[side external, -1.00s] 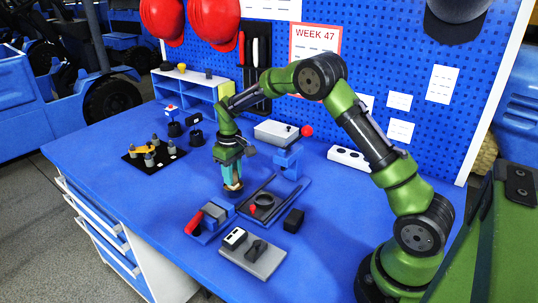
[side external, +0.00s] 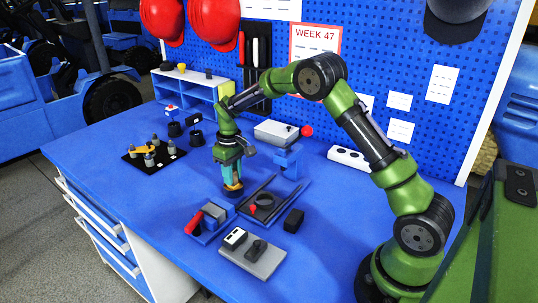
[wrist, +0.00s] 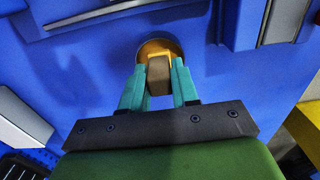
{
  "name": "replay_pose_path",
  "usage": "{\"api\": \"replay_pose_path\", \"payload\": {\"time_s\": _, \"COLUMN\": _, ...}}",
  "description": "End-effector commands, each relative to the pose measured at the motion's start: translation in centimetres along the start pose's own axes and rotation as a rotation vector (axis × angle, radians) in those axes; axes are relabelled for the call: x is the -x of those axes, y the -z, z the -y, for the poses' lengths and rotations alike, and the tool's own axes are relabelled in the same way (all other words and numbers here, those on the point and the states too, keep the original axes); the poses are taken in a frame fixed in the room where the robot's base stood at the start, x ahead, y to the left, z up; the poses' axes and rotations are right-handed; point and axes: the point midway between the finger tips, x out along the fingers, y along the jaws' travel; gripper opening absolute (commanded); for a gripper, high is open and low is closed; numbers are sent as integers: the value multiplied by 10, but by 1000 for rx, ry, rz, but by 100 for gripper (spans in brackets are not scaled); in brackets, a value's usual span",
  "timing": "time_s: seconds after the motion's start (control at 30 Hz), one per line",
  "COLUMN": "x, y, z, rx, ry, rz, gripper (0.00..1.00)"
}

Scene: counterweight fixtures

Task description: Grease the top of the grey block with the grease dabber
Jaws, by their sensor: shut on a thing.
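My gripper (side external: 233,183) points down over the middle of the blue bench. Its teal fingers, also in the wrist view (wrist: 160,88), are shut on a tan-brown handle with yellow beside it, which I take for the grease dabber (wrist: 158,70). Below the fingers the side view shows a yellow part (side external: 233,187) and a dark round base close to the bench top; the dabber's lower end is hidden. A grey block (side external: 214,212) sits in a small blue fixture with a red handle, in front and left of my gripper. I cannot be sure it is the task's grey block.
A dark tray with a black ring (side external: 264,200) lies right of my gripper. A grey plate with switches (side external: 252,254) and a black block (side external: 293,220) are in front. A blue stand with a grey box (side external: 276,132) rises behind. A black peg board (side external: 153,153) is at left.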

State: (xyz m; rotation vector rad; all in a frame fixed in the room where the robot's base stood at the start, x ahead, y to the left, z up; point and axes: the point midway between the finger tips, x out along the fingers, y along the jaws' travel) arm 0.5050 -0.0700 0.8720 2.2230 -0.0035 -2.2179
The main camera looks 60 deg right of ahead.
Motion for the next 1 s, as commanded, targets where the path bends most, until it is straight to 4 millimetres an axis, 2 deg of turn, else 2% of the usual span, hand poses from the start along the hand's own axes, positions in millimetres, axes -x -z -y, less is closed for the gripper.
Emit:
{"api": "replay_pose_path", "payload": {"time_s": 0.8, "x": 63, "y": 0, "z": 0, "rx": 1, "ry": 0, "rz": 0, "gripper": 0}}
{"api": "replay_pose_path", "payload": {"time_s": 1.0, "x": 69, "y": 0, "z": 0, "rx": 0, "ry": 0, "rz": 2, "gripper": 0}}
